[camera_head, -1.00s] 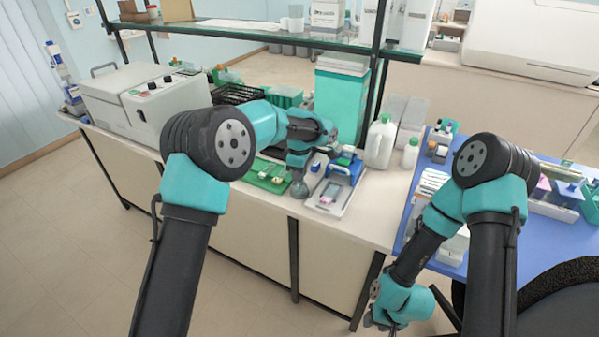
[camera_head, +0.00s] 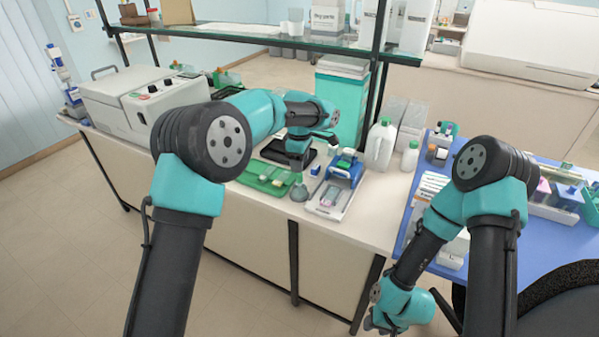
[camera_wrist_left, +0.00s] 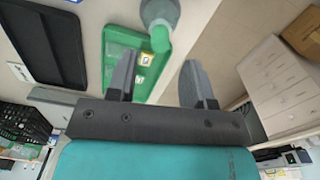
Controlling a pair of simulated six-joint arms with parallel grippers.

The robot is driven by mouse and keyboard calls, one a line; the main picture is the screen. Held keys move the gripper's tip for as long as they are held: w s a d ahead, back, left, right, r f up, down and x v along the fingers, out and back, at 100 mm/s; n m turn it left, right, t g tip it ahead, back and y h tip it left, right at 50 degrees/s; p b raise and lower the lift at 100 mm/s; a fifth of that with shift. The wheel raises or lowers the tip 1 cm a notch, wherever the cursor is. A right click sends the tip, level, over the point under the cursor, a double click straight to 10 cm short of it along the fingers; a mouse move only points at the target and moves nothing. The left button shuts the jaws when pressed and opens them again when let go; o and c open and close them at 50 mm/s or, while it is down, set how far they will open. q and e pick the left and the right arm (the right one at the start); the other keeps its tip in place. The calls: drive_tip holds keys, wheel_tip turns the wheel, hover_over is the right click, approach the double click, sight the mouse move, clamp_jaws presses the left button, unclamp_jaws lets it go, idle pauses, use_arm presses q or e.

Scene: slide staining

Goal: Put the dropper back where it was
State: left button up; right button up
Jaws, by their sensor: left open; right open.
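A small grey flask-like holder (camera_head: 299,194) stands at the front edge of the bench, with a pale green upright piece (camera_head: 297,179), which looks like the dropper, rising from it. In the left wrist view the green piece (camera_wrist_left: 160,39) leans out of the round grey holder (camera_wrist_left: 159,9), ahead of my fingers. My left gripper (camera_wrist_left: 157,78) is open and empty, with clear space between its fingers and the green piece. In the head view it is just above and behind the holder. My right gripper (camera_head: 376,324) hangs low at the front of the blue table, away from the dropper.
A green tray (camera_head: 264,178) with small pale items lies left of the holder. A white tray with a blue rack (camera_head: 346,172) stands right of it. A white jug (camera_head: 380,145) is further right. A dark tray (camera_wrist_left: 42,40) shows in the wrist view.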

use_arm(q)
wheel_tip(320, 180, up, 7)
idle(0.3)
